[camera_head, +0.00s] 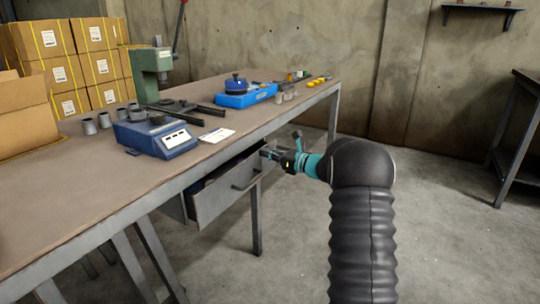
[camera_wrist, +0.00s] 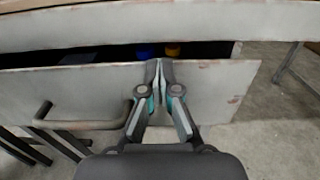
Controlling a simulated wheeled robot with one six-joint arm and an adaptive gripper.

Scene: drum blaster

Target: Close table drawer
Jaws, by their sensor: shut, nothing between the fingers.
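The table drawer (camera_head: 225,191) hangs under the worktable (camera_head: 189,186) and is partly pulled out. In the wrist view the drawer front (camera_wrist: 215,92) spans most of the picture, with a dark gap between its top edge and the tabletop. Its bar handle (camera_wrist: 75,122) is at the left of my gripper. My gripper (camera_wrist: 159,64) is shut and empty, with its fingertips at the top edge of the drawer front; I cannot tell whether they touch it. In the head view my gripper (camera_head: 268,152) is at the far right end of the drawer front, beyond the handle.
Inside the drawer a blue thing (camera_wrist: 146,50) and a yellow thing (camera_wrist: 173,50) show. A blue scale (camera_head: 155,137), a green press (camera_head: 152,65) and a blue box (camera_head: 245,95) stand on the table. Cartons are at the left.

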